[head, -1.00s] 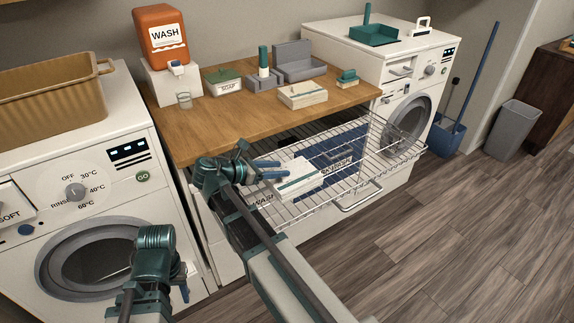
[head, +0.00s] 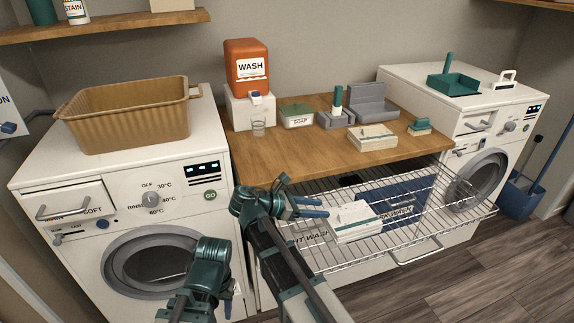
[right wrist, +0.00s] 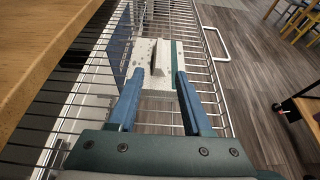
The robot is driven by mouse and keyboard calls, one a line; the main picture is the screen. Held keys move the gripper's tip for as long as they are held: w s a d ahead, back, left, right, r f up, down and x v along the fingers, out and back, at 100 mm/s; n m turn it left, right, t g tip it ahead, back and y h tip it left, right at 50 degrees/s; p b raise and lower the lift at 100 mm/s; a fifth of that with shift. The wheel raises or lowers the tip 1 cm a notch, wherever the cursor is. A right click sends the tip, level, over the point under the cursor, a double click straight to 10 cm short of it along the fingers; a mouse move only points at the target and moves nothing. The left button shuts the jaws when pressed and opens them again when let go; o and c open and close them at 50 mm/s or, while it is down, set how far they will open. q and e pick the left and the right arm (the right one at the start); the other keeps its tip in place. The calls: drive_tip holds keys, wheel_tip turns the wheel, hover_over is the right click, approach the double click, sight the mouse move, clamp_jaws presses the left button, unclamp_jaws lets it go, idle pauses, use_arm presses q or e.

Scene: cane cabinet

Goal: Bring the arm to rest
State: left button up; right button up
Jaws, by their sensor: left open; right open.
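My right gripper (head: 326,207) is open and empty, over the left side of the pulled-out wire rack. Its two blue fingers also show in the right wrist view (right wrist: 160,73), pointing at a white box with a teal stripe (head: 357,222). The box lies on the rack just beyond the fingertips, and no grip on it shows. In the right wrist view the box (right wrist: 142,50) has a grey raised piece on top. My left gripper (head: 233,287) is low in front of the left washing machine, mostly hidden behind its own wrist, and looks empty.
Washing machines stand left (head: 190,215) and right (head: 480,122). Open floor (head: 470,280) lies at the lower right.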

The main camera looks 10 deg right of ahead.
drive_tip(key=s+a+m+y+p, duration=0.2)
drive_tip(key=s+a+f+m+y+p, duration=0.1)
drive_tip(key=s+a+m+y+p, duration=0.1)
drive_tip(key=s, duration=0.1)
drive_tip(key=s+a+f+m+y+p, duration=0.1)
drive_tip(key=s+a+m+p, duration=0.1)
drive_tip(key=a, duration=0.1)
drive_tip(key=shift+s+y+p, duration=0.2)
drive_tip(key=shift+y+p, duration=0.15)
drive_tip(key=shift+y, duration=0.05)
drive_tip(key=s+a+m+g+y+p, duration=0.1)
drive_tip(key=s+a+m+y+p, duration=0.4)
drive_tip(key=s+a+m, duration=0.4)
drive_tip(key=shift+a+r+y, duration=0.15)
drive_tip(key=shift+a+y, duration=0.65)
drive_tip(key=shift+a, duration=0.5)
